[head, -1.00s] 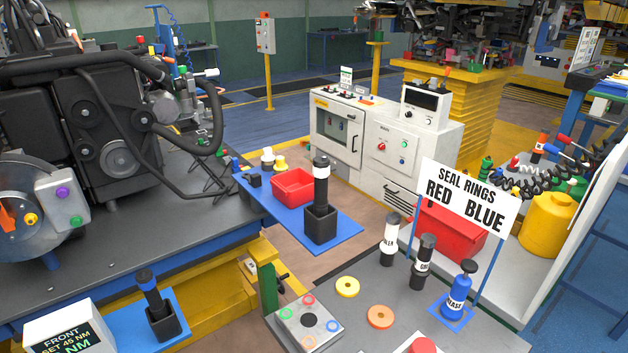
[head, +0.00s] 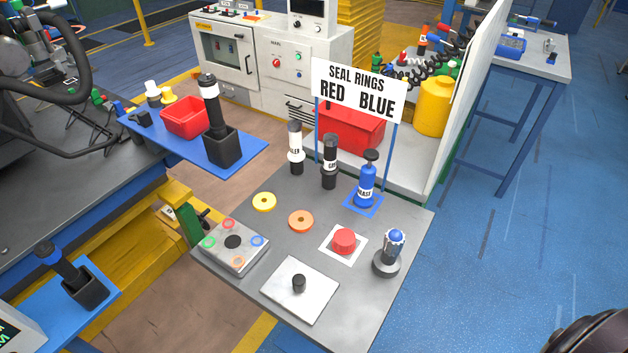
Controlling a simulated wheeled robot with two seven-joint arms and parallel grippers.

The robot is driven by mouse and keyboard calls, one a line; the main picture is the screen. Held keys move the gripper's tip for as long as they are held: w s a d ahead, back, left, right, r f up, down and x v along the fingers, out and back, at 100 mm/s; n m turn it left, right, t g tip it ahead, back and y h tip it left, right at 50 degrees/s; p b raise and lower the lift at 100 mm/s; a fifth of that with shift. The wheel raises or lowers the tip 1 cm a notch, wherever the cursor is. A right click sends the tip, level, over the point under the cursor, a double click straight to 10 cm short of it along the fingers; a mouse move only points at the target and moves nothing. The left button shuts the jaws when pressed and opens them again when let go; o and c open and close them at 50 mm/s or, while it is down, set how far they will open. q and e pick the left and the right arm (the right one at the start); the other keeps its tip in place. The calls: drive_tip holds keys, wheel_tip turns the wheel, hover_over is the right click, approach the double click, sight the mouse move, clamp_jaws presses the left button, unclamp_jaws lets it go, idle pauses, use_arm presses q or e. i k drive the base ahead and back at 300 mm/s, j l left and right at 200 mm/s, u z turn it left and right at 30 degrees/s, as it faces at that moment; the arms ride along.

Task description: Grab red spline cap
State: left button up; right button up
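A red round cap (head: 344,240) sits on a white square sheet on the grey table (head: 392,215), right of the orange ring. It looks like the red spline cap, with nothing touching it. Neither of my grippers shows in the head view. A dark rounded part at the bottom right corner appears to belong to my arm, with no fingers visible.
Around the cap are an orange ring (head: 301,221), a yellow ring (head: 264,201), a blue grease bottle (head: 366,185), a blue-topped tool (head: 393,248) and a white plate (head: 300,290) with a black knob. The seal rings sign (head: 358,92) stands behind.

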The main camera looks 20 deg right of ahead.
sight(343, 242)
drive_tip(key=i+j, duration=0.2)
drive_tip(key=j, duration=0.15)
drive_tip(key=i+j, duration=0.2)
drive_tip(key=i+j+z, duration=0.1)
drive_tip(key=j, duration=0.35)
drive_tip(key=i+z, duration=0.1)
drive_tip(key=z, duration=1.55)
